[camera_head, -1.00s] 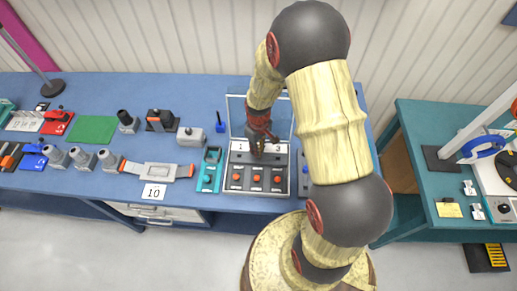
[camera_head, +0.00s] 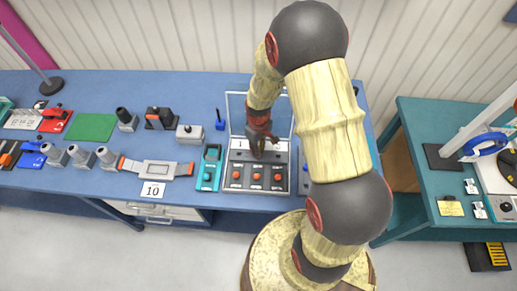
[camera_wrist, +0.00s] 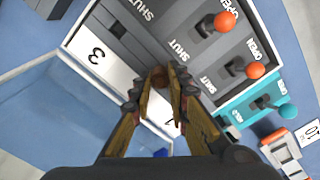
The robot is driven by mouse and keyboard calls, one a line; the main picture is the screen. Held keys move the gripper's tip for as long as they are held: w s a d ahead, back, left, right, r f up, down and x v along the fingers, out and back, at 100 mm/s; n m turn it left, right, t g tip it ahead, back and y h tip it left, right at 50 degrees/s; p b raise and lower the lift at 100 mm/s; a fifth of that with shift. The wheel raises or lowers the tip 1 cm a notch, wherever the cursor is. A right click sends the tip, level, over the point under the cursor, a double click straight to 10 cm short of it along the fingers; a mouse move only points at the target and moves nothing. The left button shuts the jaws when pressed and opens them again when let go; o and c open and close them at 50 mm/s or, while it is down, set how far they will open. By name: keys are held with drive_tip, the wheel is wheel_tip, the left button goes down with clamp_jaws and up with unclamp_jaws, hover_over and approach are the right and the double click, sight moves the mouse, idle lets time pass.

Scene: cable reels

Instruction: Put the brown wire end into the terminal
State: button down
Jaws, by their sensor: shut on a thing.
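The terminal (camera_head: 233,157) is a grey box with a raised clear lid and a front row of three orange-knobbed levers. In the wrist view, the terminal (camera_wrist: 235,48) shows OPEN and SHUT labels, dark slots and a white numbered strip with a 3. My gripper (camera_head: 262,146) is over the terminal's back part. In the wrist view, my gripper (camera_wrist: 160,79) is shut on a small brown piece, the brown wire end (camera_wrist: 159,76), beside the white strip. Most of the wire is hidden by the fingers. I cannot tell whether its tip is inside a slot.
A teal lever device (camera_head: 210,168) stands close to the terminal's left. A grey gauge with orange ends (camera_head: 158,169) and several grey connectors lie further left on the blue bench (camera_head: 100,91). The raised lid (camera_head: 284,104) stands behind my gripper. A teal table (camera_head: 425,119) is at the right.

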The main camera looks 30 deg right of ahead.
drive_tip(key=c, duration=1.6)
unclamp_jaws()
drive_tip(key=shift+c, duration=0.2)
drive_tip(key=shift+r, duration=0.1)
wheel_tip(320, 180, up, 12)
